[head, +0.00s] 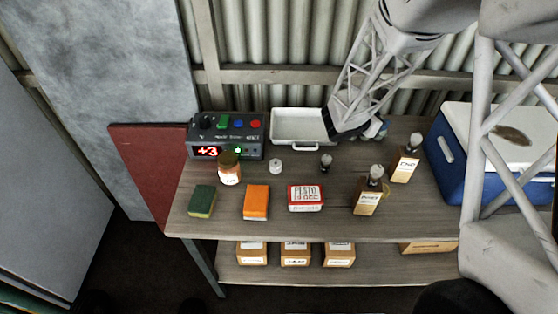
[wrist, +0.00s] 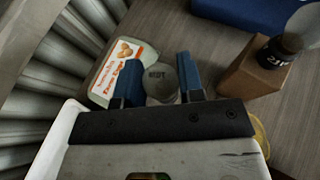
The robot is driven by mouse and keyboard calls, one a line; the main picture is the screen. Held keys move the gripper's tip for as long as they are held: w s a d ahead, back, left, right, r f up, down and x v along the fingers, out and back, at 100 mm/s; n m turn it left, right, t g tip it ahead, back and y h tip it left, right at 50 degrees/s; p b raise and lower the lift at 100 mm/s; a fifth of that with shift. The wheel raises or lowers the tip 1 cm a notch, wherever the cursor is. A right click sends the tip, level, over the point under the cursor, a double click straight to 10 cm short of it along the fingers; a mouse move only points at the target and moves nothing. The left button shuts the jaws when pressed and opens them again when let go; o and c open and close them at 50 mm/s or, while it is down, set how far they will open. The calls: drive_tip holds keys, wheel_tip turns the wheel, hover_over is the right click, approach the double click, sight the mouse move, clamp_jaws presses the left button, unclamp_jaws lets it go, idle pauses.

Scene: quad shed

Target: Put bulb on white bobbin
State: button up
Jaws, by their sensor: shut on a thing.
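My gripper (wrist: 158,82) is shut on a grey round thing (wrist: 160,80) with dark lettering, held between its two blue fingers. I cannot tell whether this is a bulb. In the head view my gripper (head: 372,132) is at the right end of the white tray, and the held thing is mostly hidden. A small white bobbin (head: 276,166) stands upright on the bench, left of the middle, with nothing on top. A grey bulb (head: 326,159) with a dark base stands to its right. The bobbin is not visible in the wrist view.
The white tray (head: 290,113) stands behind the bobbin. A jar (head: 229,172) and a display box (head: 250,128) are to the left. A sponge (head: 202,201), orange block (head: 256,201) and red-white box (head: 306,199) lie in front. Bulb-topped boxes (head: 366,203) and a blue cooler (head: 447,165) are right.

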drive_tip(key=s+a, duration=0.3)
drive_tip(key=a, duration=0.2)
drive_tip(key=s+a+n+t+y, duration=0.1)
drive_tip(key=s+a, duration=0.1)
drive_tip(key=a, duration=0.3)
drive_tip(key=s+a+n, duration=0.1)
drive_tip(key=s+a, duration=0.2)
drive_tip(key=a, duration=0.2)
drive_tip(key=shift+s+a+f+t, duration=0.2)
drive_tip(key=shift+s+a+t, duration=0.1)
drive_tip(key=shift+s+t, duration=0.1)
drive_tip(key=s+a, duration=0.3)
drive_tip(key=s, duration=0.1)
drive_tip(key=s+a+n+t+y, duration=0.1)
drive_tip(key=s+a, duration=0.2)
drive_tip(key=s, duration=0.1)
drive_tip(key=s+a+n+y, duration=0.1)
drive_tip(key=s+a, duration=0.3)
drive_tip(key=shift+s+f+t, duration=0.1)
drive_tip(key=shift+f+t, duration=0.3)
drive_tip(key=shift+s+a+y, duration=0.3)
drive_tip(key=shift+s, duration=0.35)
drive_tip(key=shift+w+f, duration=0.1)
hover_over(275, 163)
drive_tip(key=shift+d+f, duration=0.1)
drive_tip(key=shift+f, duration=0.6)
drive_tip(key=shift+f, duration=0.1)
drive_tip(key=shift+f, duration=1.65)
drive_tip(key=shift+f, duration=0.15)
